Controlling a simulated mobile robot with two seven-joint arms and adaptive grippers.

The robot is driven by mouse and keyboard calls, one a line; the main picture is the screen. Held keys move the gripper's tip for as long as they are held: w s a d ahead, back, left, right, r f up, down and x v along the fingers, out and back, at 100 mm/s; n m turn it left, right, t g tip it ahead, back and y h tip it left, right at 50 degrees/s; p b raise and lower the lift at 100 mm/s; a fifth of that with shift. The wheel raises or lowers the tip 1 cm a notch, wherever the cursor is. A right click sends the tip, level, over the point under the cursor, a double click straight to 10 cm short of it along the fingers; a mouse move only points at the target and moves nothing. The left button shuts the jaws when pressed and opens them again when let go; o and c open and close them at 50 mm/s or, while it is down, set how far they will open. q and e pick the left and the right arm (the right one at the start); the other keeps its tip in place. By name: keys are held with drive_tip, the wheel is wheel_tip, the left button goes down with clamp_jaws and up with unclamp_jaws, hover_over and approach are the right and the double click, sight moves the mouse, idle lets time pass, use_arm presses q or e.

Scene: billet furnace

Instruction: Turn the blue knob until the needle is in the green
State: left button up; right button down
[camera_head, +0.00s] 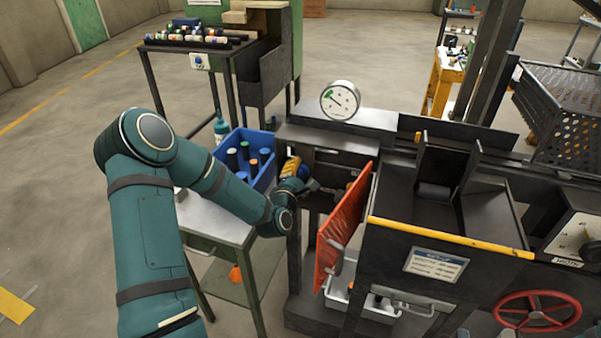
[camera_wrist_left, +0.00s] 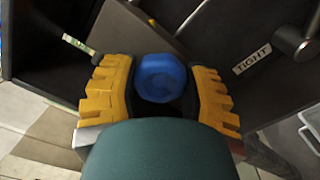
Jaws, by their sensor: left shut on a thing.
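The blue knob (camera_wrist_left: 162,78) is round and sits between the two yellow-padded fingers of my left gripper (camera_wrist_left: 160,92) in the left wrist view. The gripper is shut on the knob. The round white gauge (camera_head: 340,100) stands above the furnace top. Its green sector is at the upper left of the dial. A thin dark needle seems to point to the upper left, near the green, but it is too small to tell whether it lies inside.
An orange panel (camera_head: 343,228) stands just right of my left gripper. A blue bin (camera_head: 262,178) with several cylinders is to its left, on a grey table (camera_head: 215,222). A "TIGHT" label (camera_wrist_left: 252,59) is right of the knob. A red handwheel (camera_head: 537,312) is at lower right.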

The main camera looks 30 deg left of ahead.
use_arm(q)
drive_tip(key=o, duration=0.9)
drive_tip(key=shift+d+r, duration=0.1)
drive_tip(key=shift+r, duration=0.05)
drive_tip(key=shift+o, duration=0.2)
drive_tip(key=shift+s, duration=0.2)
drive_tip(key=v, duration=1.1)
drive_tip(key=shift+s, duration=0.25)
